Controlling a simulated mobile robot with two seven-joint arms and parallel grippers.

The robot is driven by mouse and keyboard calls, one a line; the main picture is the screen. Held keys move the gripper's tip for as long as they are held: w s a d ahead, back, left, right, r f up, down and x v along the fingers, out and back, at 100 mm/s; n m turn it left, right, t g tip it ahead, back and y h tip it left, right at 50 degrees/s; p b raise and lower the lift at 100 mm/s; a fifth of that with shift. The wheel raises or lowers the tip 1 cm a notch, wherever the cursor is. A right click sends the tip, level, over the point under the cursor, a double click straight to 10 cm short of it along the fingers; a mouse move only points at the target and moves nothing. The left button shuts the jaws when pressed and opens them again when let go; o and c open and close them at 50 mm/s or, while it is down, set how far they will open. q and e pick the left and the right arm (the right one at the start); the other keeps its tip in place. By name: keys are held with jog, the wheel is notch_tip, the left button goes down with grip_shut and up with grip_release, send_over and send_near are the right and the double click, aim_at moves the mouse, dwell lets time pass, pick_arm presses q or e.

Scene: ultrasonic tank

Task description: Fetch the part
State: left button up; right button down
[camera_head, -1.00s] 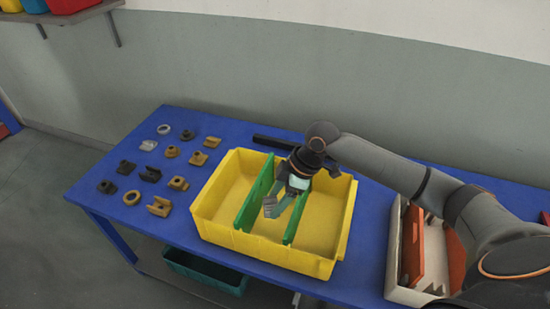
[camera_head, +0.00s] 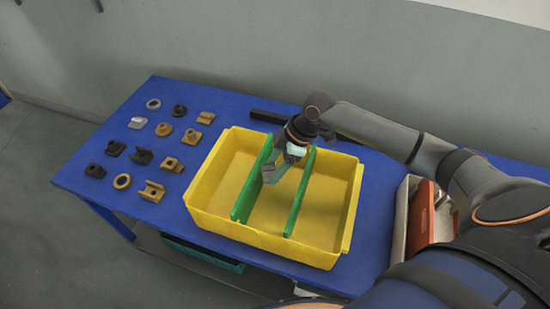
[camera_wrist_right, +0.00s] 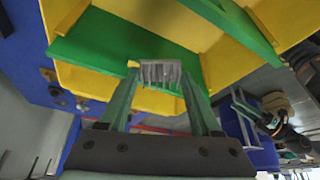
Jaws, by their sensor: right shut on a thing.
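A yellow bin (camera_head: 208,213) stands on the blue table, split into three compartments by two green dividers (camera_head: 244,205). My right gripper (camera_head: 281,168) is over the bin, near the left divider and the middle compartment. It is shut on a small grey ribbed part (camera_head: 270,175). In the right wrist view the ribbed part (camera_wrist_right: 160,73) sits between the two green fingertips, with its ridges showing. How high it is above the bin floor, and whether it touches the divider, I cannot tell. My left gripper is not in view.
Several small brown, dark and silver parts (camera_head: 151,190) lie in rows on the table (camera_head: 110,150) left of the bin. A dark bar (camera_head: 266,116) lies behind the bin. A white box with orange pieces (camera_head: 420,215) stands to the right.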

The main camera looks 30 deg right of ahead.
jog(key=shift+f+b, duration=1.25)
jog(key=shift+f, duration=0.05)
grip_release()
jog(key=v, duration=1.2)
jog(key=shift+r, duration=0.35)
